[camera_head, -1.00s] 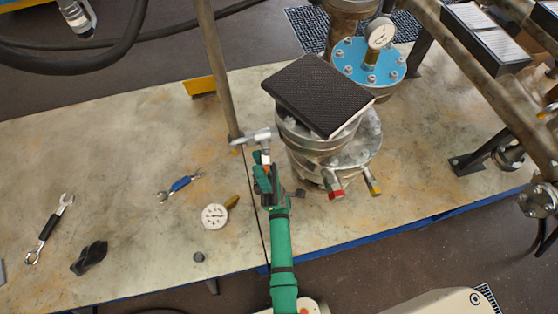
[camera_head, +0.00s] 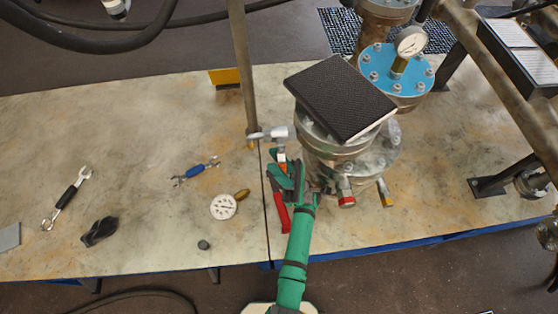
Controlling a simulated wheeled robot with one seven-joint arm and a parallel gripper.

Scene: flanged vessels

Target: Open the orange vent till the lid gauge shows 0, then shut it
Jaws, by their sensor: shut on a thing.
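The orange vent (camera_head: 281,167) is a small piece at the end of a grey fitting on the left of the front vessel (camera_head: 340,155). My gripper (camera_head: 281,172), green and dark, is shut on it; its fingers hide most of the vent, so how far it is turned cannot be told. The lid gauge (camera_head: 411,41) is a white round dial on the blue flanged lid (camera_head: 397,72) behind. Its needle is too small to read. A dark book (camera_head: 340,97) lies on top of the front vessel and hides its top.
A red-handled tool (camera_head: 279,214) lies just left of my forearm. A loose gauge (camera_head: 223,206) and wrenches (camera_head: 68,197) lie left. An upright pipe (camera_head: 244,75) stands behind my gripper.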

